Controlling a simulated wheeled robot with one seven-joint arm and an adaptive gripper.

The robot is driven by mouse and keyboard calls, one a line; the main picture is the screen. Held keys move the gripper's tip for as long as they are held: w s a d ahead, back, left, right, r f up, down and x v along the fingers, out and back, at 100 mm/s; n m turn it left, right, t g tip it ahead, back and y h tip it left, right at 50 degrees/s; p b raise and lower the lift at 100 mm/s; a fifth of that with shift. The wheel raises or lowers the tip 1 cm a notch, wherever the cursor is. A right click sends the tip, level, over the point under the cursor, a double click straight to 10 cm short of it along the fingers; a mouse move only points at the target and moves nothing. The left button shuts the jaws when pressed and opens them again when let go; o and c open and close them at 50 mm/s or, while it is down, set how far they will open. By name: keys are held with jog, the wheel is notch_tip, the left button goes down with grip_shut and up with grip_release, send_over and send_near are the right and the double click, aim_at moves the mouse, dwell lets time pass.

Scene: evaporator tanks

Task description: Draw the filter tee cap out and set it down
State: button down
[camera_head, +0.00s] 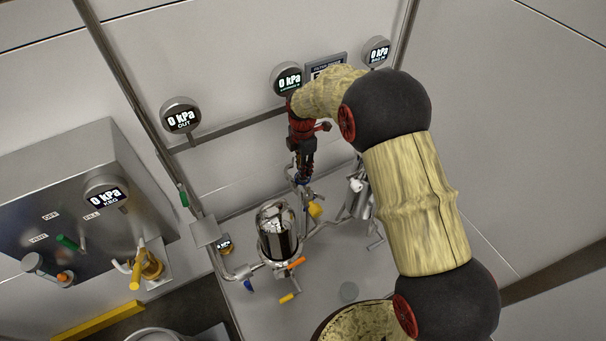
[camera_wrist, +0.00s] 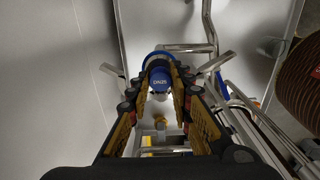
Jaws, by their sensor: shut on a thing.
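The filter tee cap (camera_wrist: 159,83) shows in the wrist view as a blue round piece lettered DN25, with a blue rim at its far side. My gripper (camera_wrist: 160,78) is shut on it, one finger on each side. In the head view my gripper (camera_head: 304,178) points down above the pipework between the steel vessel and the back wall. The cap is too small to make out there. I cannot tell whether the cap is still seated in its tee.
A second steel vessel (camera_head: 358,198) is at the right, partly behind my arm. A steel control box (camera_head: 75,200) is at the left. Pipes (camera_wrist: 245,110) run close by at right.

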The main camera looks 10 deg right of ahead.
jog(key=shift+r+p, duration=0.5)
jog(key=shift+r, duration=0.15)
jog(key=shift+r+p, duration=1.9)
jog(key=shift+r, duration=1)
